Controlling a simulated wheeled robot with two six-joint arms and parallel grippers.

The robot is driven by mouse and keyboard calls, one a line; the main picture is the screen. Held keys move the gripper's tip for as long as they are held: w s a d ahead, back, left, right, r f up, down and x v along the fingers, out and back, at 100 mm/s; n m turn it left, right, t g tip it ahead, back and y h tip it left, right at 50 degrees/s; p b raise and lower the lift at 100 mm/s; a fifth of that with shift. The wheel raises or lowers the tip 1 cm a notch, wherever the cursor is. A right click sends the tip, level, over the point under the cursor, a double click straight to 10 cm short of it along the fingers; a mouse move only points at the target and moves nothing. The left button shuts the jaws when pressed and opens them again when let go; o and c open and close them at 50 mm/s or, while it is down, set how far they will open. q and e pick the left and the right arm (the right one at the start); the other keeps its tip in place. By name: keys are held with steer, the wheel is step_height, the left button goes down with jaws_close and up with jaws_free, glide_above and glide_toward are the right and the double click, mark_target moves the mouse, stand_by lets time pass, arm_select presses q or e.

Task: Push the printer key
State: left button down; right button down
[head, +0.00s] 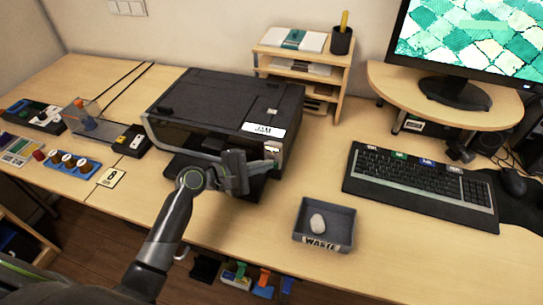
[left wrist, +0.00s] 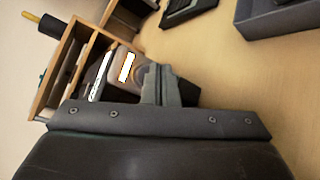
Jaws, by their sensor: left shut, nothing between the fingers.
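The black printer (head: 215,100) stands on the desk with a white "JAM" label (head: 264,130) on its top front edge. A small pale panel (head: 272,146) shows at its front right corner; I cannot make out a separate key there. My left gripper (head: 272,163) is shut and empty, its fingertips in front of that corner, just below the panel. In the left wrist view the shut fingers (left wrist: 160,85) are beside a rounded grey-brown part of the printer with a white label (left wrist: 126,67). I cannot tell whether they touch it. My right gripper is not in view.
A wooden shelf (head: 344,75) with papers and a pen cup (head: 341,41) stands behind the printer. A grey waste tray (head: 345,238) holding a pale lump is to the right, near a keyboard (head: 420,180). Bare desk lies between printer and keyboard.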

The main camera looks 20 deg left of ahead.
arm_select(q)
steer(key=s+p, duration=0.2)
steer(key=s, duration=0.4)
steer(key=shift+p, duration=0.3)
steer(key=shift+a, duration=0.1)
